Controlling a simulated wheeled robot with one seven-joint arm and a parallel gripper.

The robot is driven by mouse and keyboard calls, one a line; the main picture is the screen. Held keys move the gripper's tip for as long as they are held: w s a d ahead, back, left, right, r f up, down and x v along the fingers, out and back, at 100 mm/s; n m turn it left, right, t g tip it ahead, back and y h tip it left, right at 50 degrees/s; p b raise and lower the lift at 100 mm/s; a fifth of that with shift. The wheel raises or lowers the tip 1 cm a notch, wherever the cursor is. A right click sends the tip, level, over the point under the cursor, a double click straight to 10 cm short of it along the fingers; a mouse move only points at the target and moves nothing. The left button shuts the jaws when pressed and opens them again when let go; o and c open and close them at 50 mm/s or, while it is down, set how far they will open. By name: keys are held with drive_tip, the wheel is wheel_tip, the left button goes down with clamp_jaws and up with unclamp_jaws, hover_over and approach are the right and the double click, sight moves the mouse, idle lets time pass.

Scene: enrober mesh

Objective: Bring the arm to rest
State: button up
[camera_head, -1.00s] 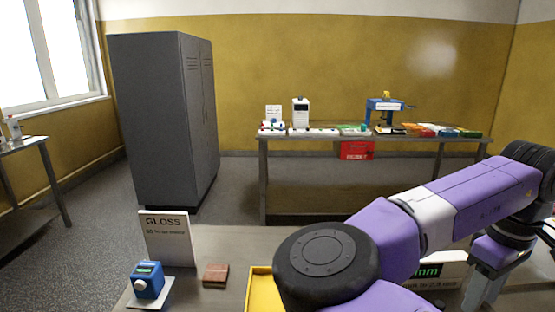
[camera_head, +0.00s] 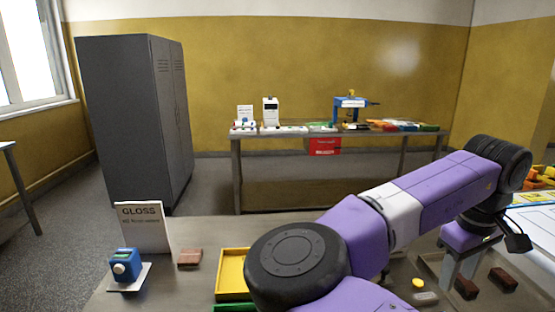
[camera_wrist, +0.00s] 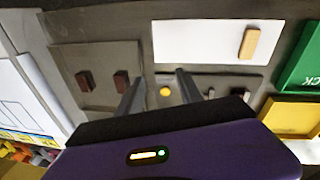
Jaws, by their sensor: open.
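My arm reaches across the front bench in the head view. My gripper (camera_head: 457,275) points down over the right part of the bench, its two fingers apart with nothing visible between them. In the wrist view, my gripper (camera_wrist: 158,82) shows its fingers spread, with a small round yellow piece (camera_wrist: 165,91) seen between them on the surface beyond. Two dark brown blocks (camera_wrist: 120,81) lie on a grey tray to the left. I cannot tell the exact height of the fingertips above the bench.
A yellow tray (camera_head: 231,272) stands partly behind my arm. A brown block (camera_head: 190,258), a blue device (camera_head: 125,265) and a GLOSS sign (camera_head: 143,228) are at the bench's left. A grey cabinet (camera_head: 125,120) and a back table (camera_head: 280,136) stand farther off.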

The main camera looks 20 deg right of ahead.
drive_tip(key=d+r+m+t+h, duration=0.2)
drive_tip(key=d+r+m+h, duration=0.4)
drive_tip(key=d+r+h, duration=0.75)
drive_tip(key=w+a+r+t+h, duration=0.3)
drive_tip(key=r+t+h, duration=0.1)
drive_tip(key=r+t, duration=0.25)
drive_tip(key=a+f+n+t+y, duration=0.3)
drive_tip(key=a+f+t+y, duration=0.15)
drive_tip(key=a, duration=0.35)
drive_tip(key=a+f+n+t+y, duration=0.3)
drive_tip(key=a+n+t+y, duration=0.15)
drive_tip(key=a, duration=0.35)
drive_tip(key=a+f+n+t+y, duration=0.3)
drive_tip(key=a+f+t+y, duration=0.15)
drive_tip(key=a, duration=0.45)
drive_tip(key=s+a+f+m+g+y, duration=0.1)
drive_tip(key=s+a+f+g+y, duration=0.1)
drive_tip(key=s+a+f, duration=0.3)
drive_tip(key=s+a+f+m+g+y, duration=0.1)
drive_tip(key=s+a+f+g+y, duration=0.1)
drive_tip(key=s+f, duration=0.7)
drive_tip(key=s+a+f+m+g+y, duration=0.1)
drive_tip(key=s+a+f+g, duration=0.2)
drive_tip(key=s+a+f, duration=0.4)
drive_tip(key=s, duration=0.7)
drive_tip(key=shift+a+g+y, duration=0.3)
drive_tip(key=shift+g+y, duration=0.1)
